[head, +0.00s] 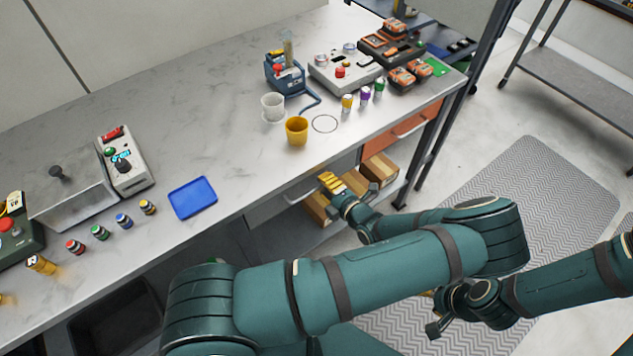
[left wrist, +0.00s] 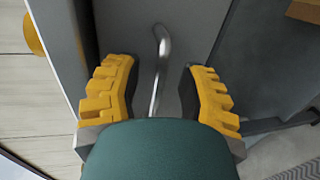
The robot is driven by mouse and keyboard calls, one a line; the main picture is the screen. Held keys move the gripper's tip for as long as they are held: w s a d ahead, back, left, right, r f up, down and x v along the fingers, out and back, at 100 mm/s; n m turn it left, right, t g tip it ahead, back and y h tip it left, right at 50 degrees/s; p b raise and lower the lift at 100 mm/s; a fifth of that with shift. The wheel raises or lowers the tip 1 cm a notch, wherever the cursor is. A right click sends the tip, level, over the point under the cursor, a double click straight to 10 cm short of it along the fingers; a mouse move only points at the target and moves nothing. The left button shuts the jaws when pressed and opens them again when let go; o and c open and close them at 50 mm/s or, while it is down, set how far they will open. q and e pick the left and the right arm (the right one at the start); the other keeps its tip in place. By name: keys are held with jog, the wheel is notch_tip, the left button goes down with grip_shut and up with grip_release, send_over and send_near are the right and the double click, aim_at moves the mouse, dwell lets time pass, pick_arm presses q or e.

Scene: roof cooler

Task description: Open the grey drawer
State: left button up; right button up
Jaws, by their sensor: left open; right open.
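The grey drawer (head: 265,211) is under the front edge of the workbench, and its front looks flush and closed. Its metal bar handle (head: 301,190) is partly hidden by my left gripper (head: 331,182). In the left wrist view the grey drawer front (left wrist: 120,25) fills the upper middle. The handle (left wrist: 162,42) lies between the yellow fingers of the left gripper (left wrist: 160,92), which are open, with a gap on both sides.
An orange drawer (head: 410,126) is right of the grey one. Wooden boxes (head: 381,169) sit on a shelf beneath. A yellow cup (head: 296,131) and a blue tray (head: 193,197) stand on the bench top. A patterned mat (head: 540,200) covers the floor at right.

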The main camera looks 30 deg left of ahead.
pick_arm(q)
jog(key=shift+w+a+f, duration=0.1)
jog(key=shift+w+a, duration=0.15)
jog(key=shift+a, duration=0.3)
pick_arm(e)
jog(key=shift+a+f, duration=0.25)
jog(key=shift+a, duration=0.15)
pick_arm(q)
grip_shut()
jog(key=shift+d, duration=0.1)
